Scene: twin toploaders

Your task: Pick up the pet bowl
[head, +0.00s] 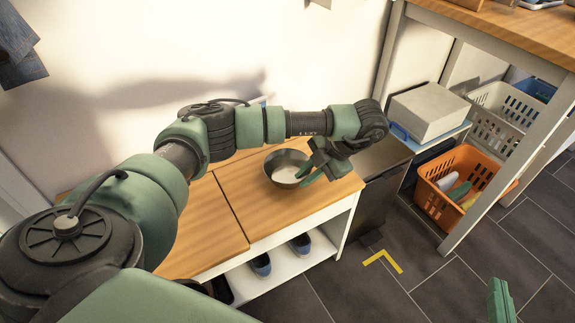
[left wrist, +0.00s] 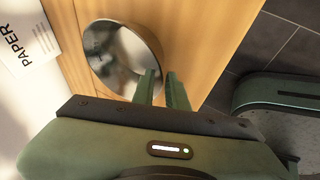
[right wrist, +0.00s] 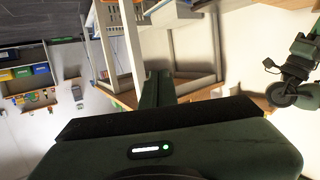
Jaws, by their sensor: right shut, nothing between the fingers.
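The pet bowl (head: 285,168) is a round metallic bowl on the wooden bench top, near its right end. It also shows in the left wrist view (left wrist: 112,58). My left gripper (head: 326,172) is at the bowl's right side with its fingers apart. In the left wrist view its fingertips (left wrist: 160,75) are at the bowl's rim, one on the inner side and one on the outer side. I cannot tell whether they touch it. My right gripper (head: 500,298) is at the lower right, away from the bowl, shut and empty; it also shows in the right wrist view (right wrist: 160,74).
The wooden bench (head: 215,215) has shoes (head: 300,243) on its lower shelf. A dark cabinet (head: 380,180) stands to its right. Further right, an orange basket (head: 455,185) and a white box (head: 428,112) are under a table. A paper sheet (left wrist: 28,38) lies left of the bowl.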

